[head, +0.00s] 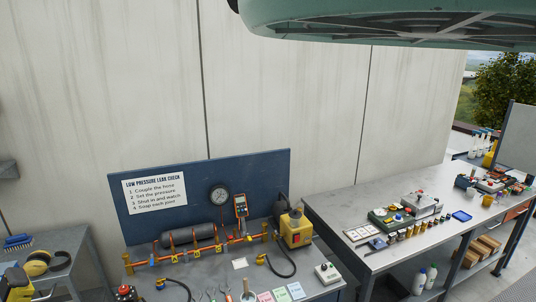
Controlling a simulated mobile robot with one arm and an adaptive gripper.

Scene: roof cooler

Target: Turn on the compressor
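A yellow box-shaped unit (296,230), which looks like the compressor, stands at the right end of the left bench (215,275). It has a dark control on its front face and a black part behind it. I cannot tell whether it is on or off. A black hose (290,271) curves over the bench below it. A small pale box with a button (327,272) sits to its right near the bench edge. A red-topped knob (124,291) is at the front left. My gripper is not in view.
A long bench (350,205) with instruments stands at right. Yellow ear defenders (38,263) lie on a left table. A large green slatted body (400,22) overhangs the top.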

